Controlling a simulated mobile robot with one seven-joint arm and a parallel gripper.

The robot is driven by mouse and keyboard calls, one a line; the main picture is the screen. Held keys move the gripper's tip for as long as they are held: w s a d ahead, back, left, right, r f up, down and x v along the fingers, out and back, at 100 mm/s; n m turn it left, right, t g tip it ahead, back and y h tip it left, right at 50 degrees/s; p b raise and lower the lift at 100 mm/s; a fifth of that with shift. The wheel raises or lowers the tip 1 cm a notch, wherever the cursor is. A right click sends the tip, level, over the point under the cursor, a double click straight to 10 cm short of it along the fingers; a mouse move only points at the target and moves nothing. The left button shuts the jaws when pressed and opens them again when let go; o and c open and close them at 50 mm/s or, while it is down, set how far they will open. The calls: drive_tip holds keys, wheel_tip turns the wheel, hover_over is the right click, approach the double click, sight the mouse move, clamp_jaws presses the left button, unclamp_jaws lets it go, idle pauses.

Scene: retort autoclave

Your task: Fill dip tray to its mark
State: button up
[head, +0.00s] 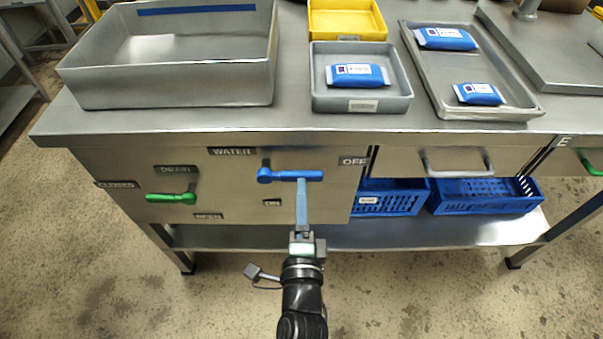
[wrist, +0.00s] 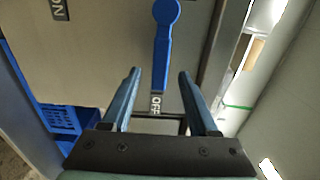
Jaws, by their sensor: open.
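The dip tray (head: 170,98) is a large grey steel basin at the left of the bench, with a blue mark line (head: 196,9) on its back inner wall. I see no clear water surface in it. The blue water lever (head: 280,176) on the front panel lies horizontal, its free end toward the OFF label (head: 352,161). It also shows in the wrist view (wrist: 162,50). The green drain lever (head: 170,198) points left toward CLOSED. My gripper (head: 302,182) is open at the water lever; in the wrist view (wrist: 160,72) the lever's end appears between the fingertips, contact unclear.
A small grey tray (head: 361,106) holds one blue packet, and a wide metal tray (head: 485,114) holds two. A yellow bin (head: 347,23) stands behind. Blue crates (head: 485,195) sit on the shelf below, right of the panel. The floor in front is clear.

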sight(301, 176)
drive_tip(key=w, duration=0.6)
drive_tip(key=shift+b, duration=0.35)
drive_tip(key=shift+s, duration=0.1)
clamp_jaws()
idle(1.0)
